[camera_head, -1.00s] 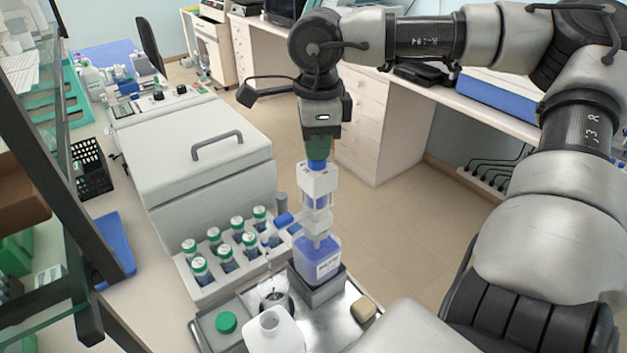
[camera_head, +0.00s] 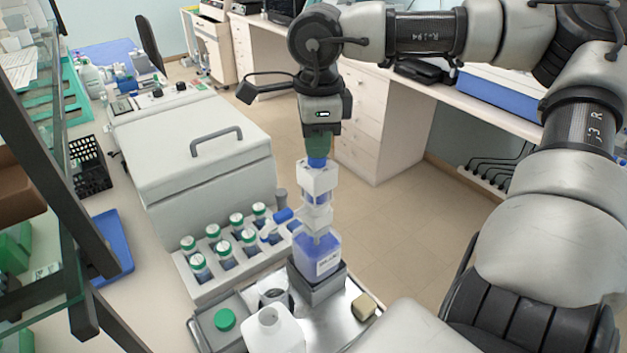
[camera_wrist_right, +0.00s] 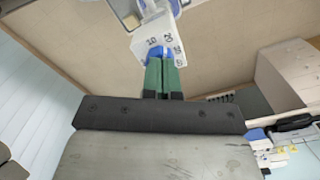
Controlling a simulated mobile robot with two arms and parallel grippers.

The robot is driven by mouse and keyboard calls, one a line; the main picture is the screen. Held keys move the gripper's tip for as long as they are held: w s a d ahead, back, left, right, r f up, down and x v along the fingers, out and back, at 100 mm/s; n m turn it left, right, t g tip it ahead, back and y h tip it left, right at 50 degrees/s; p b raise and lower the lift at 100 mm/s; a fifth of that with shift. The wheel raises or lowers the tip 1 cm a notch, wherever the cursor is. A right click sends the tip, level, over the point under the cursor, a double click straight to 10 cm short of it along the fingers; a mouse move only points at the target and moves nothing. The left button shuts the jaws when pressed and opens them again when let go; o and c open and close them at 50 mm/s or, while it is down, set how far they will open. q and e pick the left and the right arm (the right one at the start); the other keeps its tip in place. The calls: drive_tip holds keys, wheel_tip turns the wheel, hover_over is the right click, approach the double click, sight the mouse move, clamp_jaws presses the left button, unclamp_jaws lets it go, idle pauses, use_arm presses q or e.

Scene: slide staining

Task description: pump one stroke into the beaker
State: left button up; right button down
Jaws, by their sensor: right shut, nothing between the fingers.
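The bottle-top dispenser pump (camera_head: 316,187) is white with a blue knob and stands upright on a bottle of blue liquid (camera_head: 318,256). Its spout with a blue part (camera_head: 283,215) points left, above the small beaker (camera_head: 275,294). The beaker is partly hidden by a white bottle, and its contents are unclear. My right gripper (camera_head: 317,158) is shut and empty, pointing down with its green fingertips at the blue knob. In the right wrist view the fingertips (camera_wrist_right: 164,58) meet the knob on the numbered white pump body (camera_wrist_right: 160,40). My left gripper is not in view.
A white open-necked bottle (camera_head: 270,329) stands in front of the beaker. A rack (camera_head: 207,285) of several green-capped vials is at left. A green cap (camera_head: 225,319) and a tan block (camera_head: 364,307) lie nearby. A large white box-shaped instrument (camera_head: 190,160) stands behind.

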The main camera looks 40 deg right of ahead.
drive_tip(key=shift+f, duration=0.1)
idle(0.5)
drive_tip(key=shift+r+p, duration=1.15)
drive_tip(key=shift+r, duration=0.95)
wheel_tip(320, 180, up, 5)
drive_tip(key=p, duration=0.3)
